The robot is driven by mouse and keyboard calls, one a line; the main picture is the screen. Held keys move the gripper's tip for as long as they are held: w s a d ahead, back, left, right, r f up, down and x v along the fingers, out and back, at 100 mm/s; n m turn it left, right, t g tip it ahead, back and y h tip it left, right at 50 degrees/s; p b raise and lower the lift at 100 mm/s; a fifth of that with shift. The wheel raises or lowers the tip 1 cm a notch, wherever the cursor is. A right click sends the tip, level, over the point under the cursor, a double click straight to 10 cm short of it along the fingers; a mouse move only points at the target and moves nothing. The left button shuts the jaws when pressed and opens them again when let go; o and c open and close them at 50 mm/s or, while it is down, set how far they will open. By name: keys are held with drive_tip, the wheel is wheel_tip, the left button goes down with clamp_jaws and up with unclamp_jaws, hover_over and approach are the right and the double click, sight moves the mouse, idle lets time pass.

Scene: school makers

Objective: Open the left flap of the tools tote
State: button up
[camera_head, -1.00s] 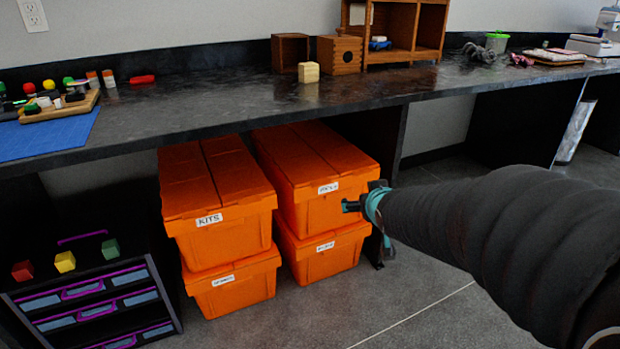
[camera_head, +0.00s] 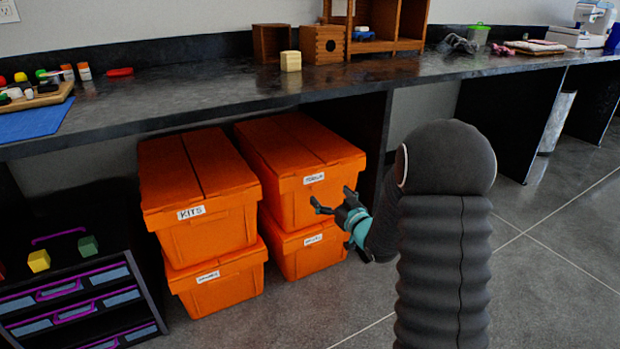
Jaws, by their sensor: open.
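Orange totes are stacked two high under the counter. The upper right one (camera_head: 292,198) has a blurred white label (camera_head: 314,178) that seems to read TOOLS. Its lid is closed, with a seam running front to back between the left flap (camera_head: 262,148) and the right flap (camera_head: 318,146). My gripper (camera_head: 333,198) is open and empty, in front of this tote's front face, below the lid and near the label. I cannot tell whether the fingers touch the tote. The upper left tote (camera_head: 215,225) is labelled KITS and its lid is closed too.
The counter (camera_head: 200,105) overhangs the rear of the totes. Lower totes (camera_head: 220,283) support the upper ones. A black drawer unit (camera_head: 150,290) with coloured cubes stands at left. A dark counter support (camera_head: 375,140) stands right of the totes. Floor (camera_head: 560,270) at right is clear.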

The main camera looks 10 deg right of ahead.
sight(309, 174)
drive_tip(key=x, duration=1.2)
drive_tip(key=c, duration=1.7)
drive_tip(key=shift+w, duration=0.1)
